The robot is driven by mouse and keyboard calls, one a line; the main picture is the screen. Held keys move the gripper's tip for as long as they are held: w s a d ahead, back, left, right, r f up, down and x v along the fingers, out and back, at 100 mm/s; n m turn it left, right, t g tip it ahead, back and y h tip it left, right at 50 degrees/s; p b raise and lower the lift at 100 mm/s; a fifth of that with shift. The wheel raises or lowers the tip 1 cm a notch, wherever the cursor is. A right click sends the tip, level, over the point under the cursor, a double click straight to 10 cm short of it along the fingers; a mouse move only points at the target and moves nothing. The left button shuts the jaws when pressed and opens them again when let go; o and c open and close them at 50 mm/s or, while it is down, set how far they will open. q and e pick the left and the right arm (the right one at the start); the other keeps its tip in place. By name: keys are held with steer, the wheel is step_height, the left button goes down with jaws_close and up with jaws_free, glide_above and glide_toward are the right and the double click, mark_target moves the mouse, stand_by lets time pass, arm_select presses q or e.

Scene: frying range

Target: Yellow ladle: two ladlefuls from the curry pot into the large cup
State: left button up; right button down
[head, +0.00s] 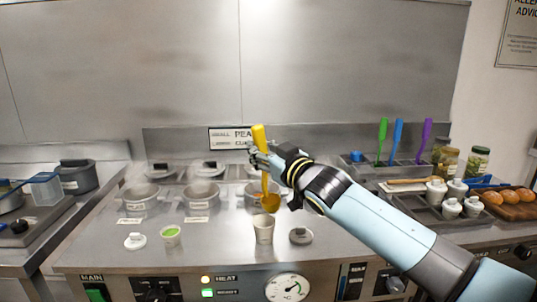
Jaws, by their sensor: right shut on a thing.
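My right gripper (262,158) is shut on the yellow ladle (259,136) and holds it nearly upright. The ladle's orange-brown bowl (271,203) hangs low, just above or behind the rim of a pale cup (264,230) on the steel counter. I cannot tell whether it touches the cup. The cup's contents are not clear. Three pots stand in a row behind: a left pot (141,199), a middle pot (202,197) and a right pot (253,194), partly hidden by the ladle and gripper. Their labels are too small to read. My left gripper is not in view.
A smaller cup with green contents (171,235) stands front left, beside a loose lid (135,241). Another lid (301,236) lies right of the pale cup. Green (382,138), blue (397,140) and purple (425,137) handles stand at the back right.

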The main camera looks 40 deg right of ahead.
steer(key=s+a+f+n+t+y+b, duration=0.2)
steer(key=s+a+f+n+y+b, duration=0.1)
steer(key=a+f+n+b, duration=0.9)
steer(key=shift+a+f+n+y+b, duration=0.15)
steer(key=shift+a+n+y+b, duration=0.6)
steer(key=shift+n, duration=1.95)
